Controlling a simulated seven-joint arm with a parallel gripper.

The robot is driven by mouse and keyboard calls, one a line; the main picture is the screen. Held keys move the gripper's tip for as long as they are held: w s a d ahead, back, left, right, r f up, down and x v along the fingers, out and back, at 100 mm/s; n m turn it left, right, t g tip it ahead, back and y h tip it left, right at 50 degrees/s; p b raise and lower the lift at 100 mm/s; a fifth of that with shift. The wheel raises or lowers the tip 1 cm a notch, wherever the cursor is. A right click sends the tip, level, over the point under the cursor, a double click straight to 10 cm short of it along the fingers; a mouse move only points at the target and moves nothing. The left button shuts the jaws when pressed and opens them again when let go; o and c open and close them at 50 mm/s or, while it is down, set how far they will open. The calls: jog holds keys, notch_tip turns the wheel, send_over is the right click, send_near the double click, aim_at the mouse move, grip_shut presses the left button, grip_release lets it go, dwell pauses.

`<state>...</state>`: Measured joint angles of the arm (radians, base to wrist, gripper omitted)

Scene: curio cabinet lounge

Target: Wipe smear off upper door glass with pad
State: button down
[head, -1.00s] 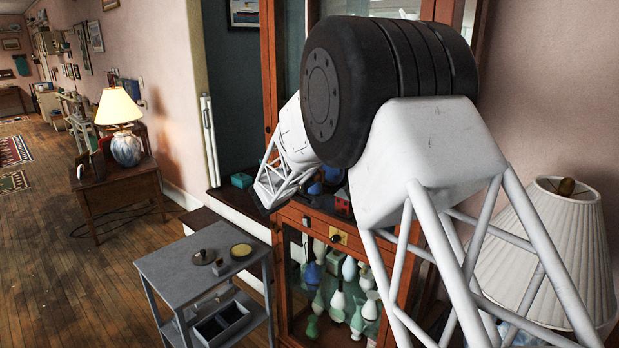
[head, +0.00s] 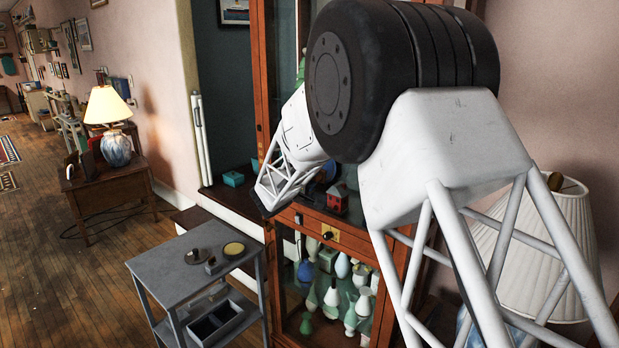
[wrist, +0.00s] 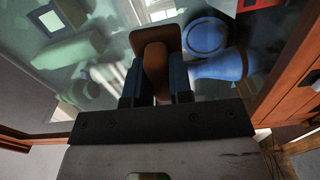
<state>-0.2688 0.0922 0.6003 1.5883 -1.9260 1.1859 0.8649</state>
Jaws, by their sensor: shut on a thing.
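In the wrist view my gripper (wrist: 155,85) is shut on a brown pad block (wrist: 153,68), with a finger on each side. A darker piece shows at the block's far end, against or close to the upper door glass (wrist: 118,50); I cannot tell if it touches. Behind the glass are a blue dish (wrist: 205,36), a blue vase (wrist: 222,67) and pale green pieces (wrist: 70,50). I cannot clearly pick out the smear among the pale shapes. In the head view my arm hides the gripper, the pad and most of the upper door (head: 262,75).
The cabinet's lower glass door (head: 291,275) has several vases behind it. A grey side table (head: 165,262) stands to its left with small items on top. A pleated lamp (head: 545,245) stands close at right. Wooden floor (head: 85,290) is open at left.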

jog(key=shift+r, duration=0.1)
jog(key=shift+r, duration=0.85)
jog(key=shift+w+a, duration=1.25)
jog(key=shift+w, duration=0.15)
jog(key=shift+w+a, duration=1.25)
jog(key=shift+a, duration=0.1)
jog(key=shift+r, duration=0.15)
jog(key=shift+s+a+r, duration=0.1)
jog(key=shift+r, duration=0.6)
